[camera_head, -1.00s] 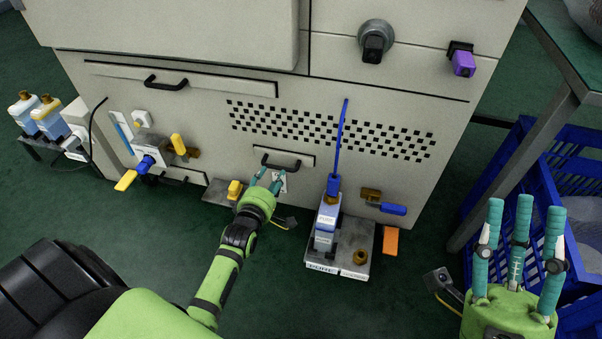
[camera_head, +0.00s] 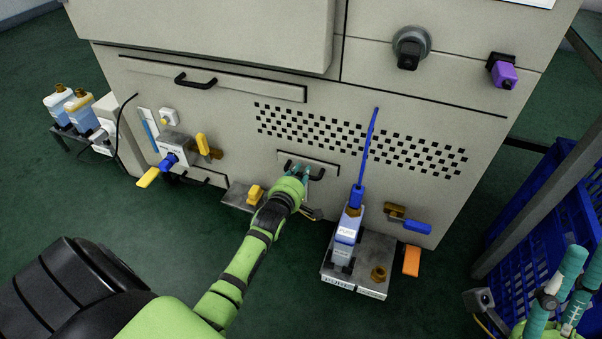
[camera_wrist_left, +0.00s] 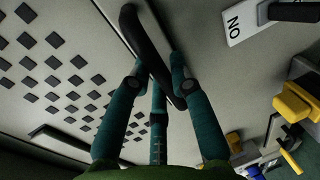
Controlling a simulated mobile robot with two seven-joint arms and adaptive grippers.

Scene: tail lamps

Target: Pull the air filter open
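The air filter panel (camera_head: 328,168) is a small pale rectangle with a black handle, low on the machine front below the dark-square grille. My left gripper (camera_head: 302,171) is at this handle, its fingertips beside it. In the left wrist view the black handle (camera_wrist_left: 148,38) runs between the teal fingertips (camera_wrist_left: 161,62), which lie very near it on both sides. Whether they press on it cannot be told. The panel looks flush with the front. My right gripper (camera_head: 569,266) is cut off at the lower right, its visible fingers apart and empty.
Right of the handle stands a metal plate (camera_head: 372,287) with a blue-capped bottle (camera_head: 346,228). A yellow knob (camera_head: 254,194) is close left of my left gripper. A blue crate (camera_head: 545,215) and table leg stand at the right.

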